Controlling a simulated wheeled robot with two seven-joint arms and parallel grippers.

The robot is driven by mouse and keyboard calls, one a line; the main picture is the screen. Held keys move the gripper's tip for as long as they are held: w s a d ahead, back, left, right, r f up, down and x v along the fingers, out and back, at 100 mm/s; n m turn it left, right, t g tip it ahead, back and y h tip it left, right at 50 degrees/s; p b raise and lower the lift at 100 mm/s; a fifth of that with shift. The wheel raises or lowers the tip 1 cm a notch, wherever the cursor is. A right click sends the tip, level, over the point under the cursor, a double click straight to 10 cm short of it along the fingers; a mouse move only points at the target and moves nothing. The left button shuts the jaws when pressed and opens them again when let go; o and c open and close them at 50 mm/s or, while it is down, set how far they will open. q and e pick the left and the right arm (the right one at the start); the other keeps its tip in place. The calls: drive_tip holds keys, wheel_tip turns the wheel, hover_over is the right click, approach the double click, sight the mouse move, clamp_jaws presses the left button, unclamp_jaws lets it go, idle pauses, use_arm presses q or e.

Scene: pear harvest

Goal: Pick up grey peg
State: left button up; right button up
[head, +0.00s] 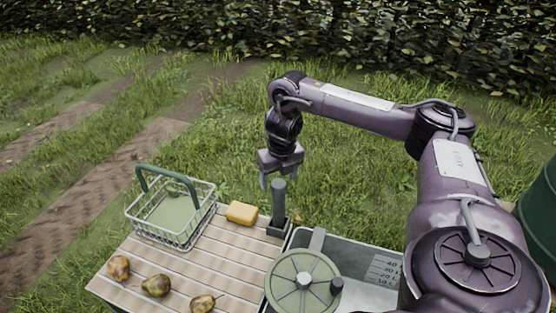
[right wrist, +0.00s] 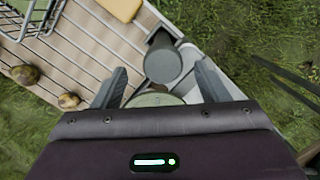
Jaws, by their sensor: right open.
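The grey peg (head: 279,199) stands upright in a dark square base (head: 277,229) at the right edge of the slatted table. My right gripper (head: 279,181) is open just above the peg in the head view, with its fingers pointing down. In the right wrist view the round top of the grey peg (right wrist: 163,64) shows ahead of and between the two spread fingers (right wrist: 160,82). I cannot tell from these views whether the fingers touch the peg. My left gripper is not in view.
A wire basket (head: 172,238) with a green handle and a yellow block (head: 242,213) are on the table (head: 205,266). Several pears (head: 156,286) lie at its front. A grey bin (head: 375,262) with a round green lid (head: 303,281) stands right of the peg.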

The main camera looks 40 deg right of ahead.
sight(279, 184)
drive_tip(key=shift+w+d, duration=0.2)
drive_tip(key=shift+w, duration=0.05)
drive_tip(key=shift+d+f, duration=0.15)
drive_tip(key=shift+f, duration=0.15)
drive_tip(key=shift+f+b, duration=0.35)
drive_tip(key=shift+f, duration=0.5)
drive_tip(key=shift+s+f+p, duration=0.15)
drive_tip(key=shift+f+p, duration=0.55)
drive_tip(key=f, duration=0.1)
drive_tip(key=f+p, duration=0.1)
drive_tip(key=f, duration=0.1)
drive_tip(key=shift+w+f, duration=0.2)
drive_tip(key=shift+f, duration=0.25)
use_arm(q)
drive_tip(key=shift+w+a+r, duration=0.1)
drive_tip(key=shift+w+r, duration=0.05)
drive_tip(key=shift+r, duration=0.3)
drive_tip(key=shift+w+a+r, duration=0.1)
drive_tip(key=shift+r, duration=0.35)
